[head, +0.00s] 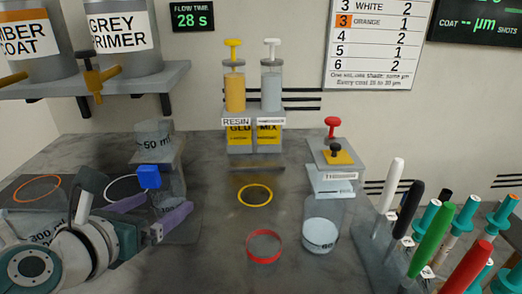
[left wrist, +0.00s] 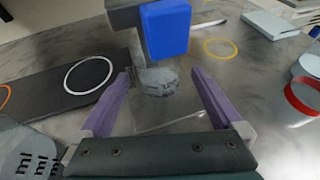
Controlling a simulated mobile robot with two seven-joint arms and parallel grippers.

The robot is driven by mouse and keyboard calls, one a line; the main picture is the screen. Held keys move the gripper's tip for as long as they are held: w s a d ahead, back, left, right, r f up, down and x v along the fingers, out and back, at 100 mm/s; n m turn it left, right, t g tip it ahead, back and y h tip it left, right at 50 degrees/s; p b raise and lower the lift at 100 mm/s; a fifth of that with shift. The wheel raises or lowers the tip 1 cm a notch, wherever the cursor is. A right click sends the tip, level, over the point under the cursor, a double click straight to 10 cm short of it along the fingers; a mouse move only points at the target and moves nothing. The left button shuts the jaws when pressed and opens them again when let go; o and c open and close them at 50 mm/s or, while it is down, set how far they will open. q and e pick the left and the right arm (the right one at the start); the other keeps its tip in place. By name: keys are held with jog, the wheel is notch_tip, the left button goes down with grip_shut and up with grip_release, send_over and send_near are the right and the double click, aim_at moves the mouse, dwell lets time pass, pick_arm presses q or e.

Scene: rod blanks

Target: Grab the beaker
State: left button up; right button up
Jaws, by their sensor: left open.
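A clear beaker (left wrist: 158,84) with printed markings stands under a blue block (left wrist: 165,30) on a grey stand. In the head view this beaker (head: 172,184) is partly hidden by the blue block (head: 149,176). My left gripper (head: 170,198) is open, its purple fingers pointing toward the beaker. In the left wrist view the beaker shows between and just beyond the fingertips (left wrist: 160,76); whether they touch it I cannot tell. Another clear vessel (head: 154,133) marked 50 ml sits on top of the stand. My right gripper is not in view.
A large beaker (left wrist: 28,150) is close beside my left gripper. A dark plate with a white ring (left wrist: 90,75) lies left of the stand. The table around the yellow ring (head: 255,195) is clear.

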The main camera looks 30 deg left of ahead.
pick_arm(q)
jog(key=b+x, duration=0.2)
jog(key=x, duration=0.4)
jog(key=shift+w+a, duration=0.2)
jog(key=shift+w, duration=0.05)
jog(key=c, duration=1.3)
jog(key=shift+r, duration=0.15)
